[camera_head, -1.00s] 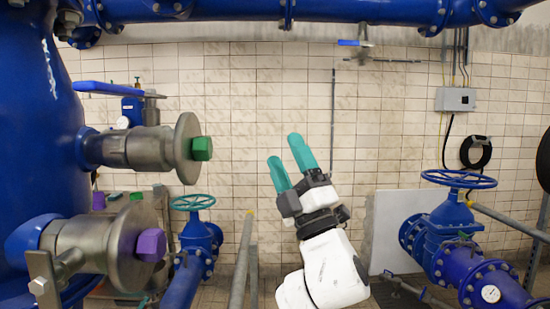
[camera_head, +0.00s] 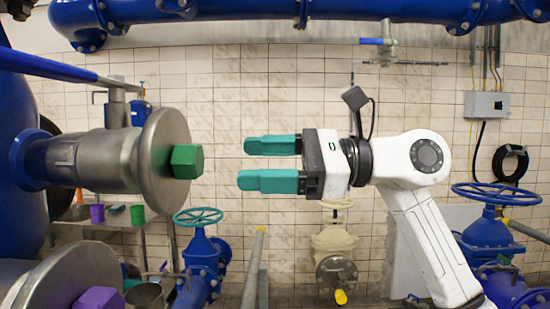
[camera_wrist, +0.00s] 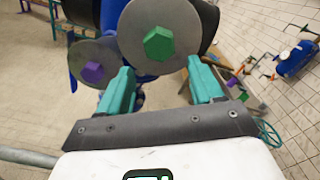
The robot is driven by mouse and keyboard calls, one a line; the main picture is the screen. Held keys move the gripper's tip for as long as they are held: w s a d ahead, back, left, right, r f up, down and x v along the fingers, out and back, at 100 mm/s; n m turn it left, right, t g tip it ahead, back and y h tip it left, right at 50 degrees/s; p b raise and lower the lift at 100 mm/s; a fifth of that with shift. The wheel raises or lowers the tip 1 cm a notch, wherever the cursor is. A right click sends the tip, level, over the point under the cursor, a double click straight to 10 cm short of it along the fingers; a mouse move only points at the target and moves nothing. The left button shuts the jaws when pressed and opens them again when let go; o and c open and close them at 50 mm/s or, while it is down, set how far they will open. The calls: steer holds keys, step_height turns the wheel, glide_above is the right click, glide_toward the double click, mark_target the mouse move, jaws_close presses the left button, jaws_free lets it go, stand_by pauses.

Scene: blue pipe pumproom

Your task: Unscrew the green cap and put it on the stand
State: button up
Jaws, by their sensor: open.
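The green hexagonal cap (camera_head: 187,161) sits on the end of the upper metal flanged pipe (camera_head: 167,150), at the left in the head view. My gripper (camera_head: 254,164) is open and empty, level with the cap and to its right, fingers pointing left at it with a clear gap. In the wrist view the green cap (camera_wrist: 159,43) shows ahead, above and between my open fingertips. The purple cap (camera_head: 98,298) is on the lower flange, and it also shows in the wrist view (camera_wrist: 92,72). I cannot clearly identify the stand.
A blue lever (camera_head: 60,66) extends over the upper pipe. Behind, a small table (camera_head: 110,222) carries a purple piece (camera_head: 97,213) and a green piece (camera_head: 138,215). A blue handwheel valve (camera_head: 199,250) stands below. The space between gripper and cap is free.

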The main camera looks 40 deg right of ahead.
mark_target(200, 160)
steer(key=p+x, duration=0.1)
steer(key=x, duration=0.7)
steer(key=shift+w+a, duration=0.3)
steer(key=shift+a, duration=0.15)
steer(key=shift+r, duration=0.1)
steer(key=shift+w, duration=0.1)
